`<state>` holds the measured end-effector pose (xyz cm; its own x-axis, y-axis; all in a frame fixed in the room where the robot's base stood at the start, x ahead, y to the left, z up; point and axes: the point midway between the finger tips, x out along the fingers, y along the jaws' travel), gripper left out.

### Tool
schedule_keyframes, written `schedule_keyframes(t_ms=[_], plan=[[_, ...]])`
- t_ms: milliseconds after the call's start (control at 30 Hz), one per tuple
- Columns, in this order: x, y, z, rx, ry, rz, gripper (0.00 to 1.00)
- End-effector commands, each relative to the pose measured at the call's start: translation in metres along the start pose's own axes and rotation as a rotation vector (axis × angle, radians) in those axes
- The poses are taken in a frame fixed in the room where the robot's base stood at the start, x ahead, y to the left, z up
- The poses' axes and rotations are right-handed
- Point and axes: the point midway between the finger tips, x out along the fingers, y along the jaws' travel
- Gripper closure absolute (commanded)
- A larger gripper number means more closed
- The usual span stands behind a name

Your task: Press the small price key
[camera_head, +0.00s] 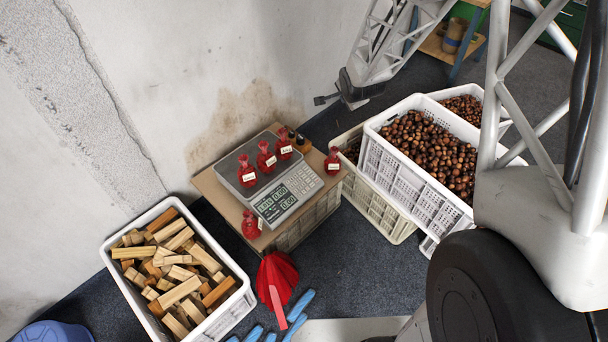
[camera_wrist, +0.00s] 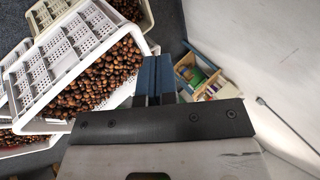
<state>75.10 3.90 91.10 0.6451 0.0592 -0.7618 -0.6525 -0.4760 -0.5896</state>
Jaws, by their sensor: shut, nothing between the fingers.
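The scale (camera_head: 268,178) stands on a board across a crate, with its grey plate at the back. Its keypad (camera_head: 301,181) and lit displays face front right. The single price keys are too small to tell apart. Several red tied bags with white labels, one of them a red bag (camera_head: 266,160), stand on the plate. My gripper (camera_head: 318,100) is above and to the right of the scale, apart from it, fingers pointing left. In the wrist view its blue fingers (camera_wrist: 155,76) are together and empty; the scale does not show there.
A red bag (camera_head: 332,162) stands right of the keypad, another (camera_head: 251,226) at the front. A chestnut crate (camera_head: 399,180) is on the right, a wood-block crate (camera_head: 226,315) on the left. Red material (camera_head: 275,279) and blue gloves (camera_head: 297,306) lie in front. The wall rises behind.

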Motion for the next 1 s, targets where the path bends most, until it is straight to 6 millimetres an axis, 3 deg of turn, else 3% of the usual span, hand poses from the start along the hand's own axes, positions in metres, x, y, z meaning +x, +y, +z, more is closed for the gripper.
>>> schedule_keyframes(t_ms=[567, 1000], plan=[[0.119, 0.011, 0.029, 0.260, -0.053, -0.120, 1.00], [0.202, 0.034, 0.061, 0.467, -0.132, -0.202, 1.00]])
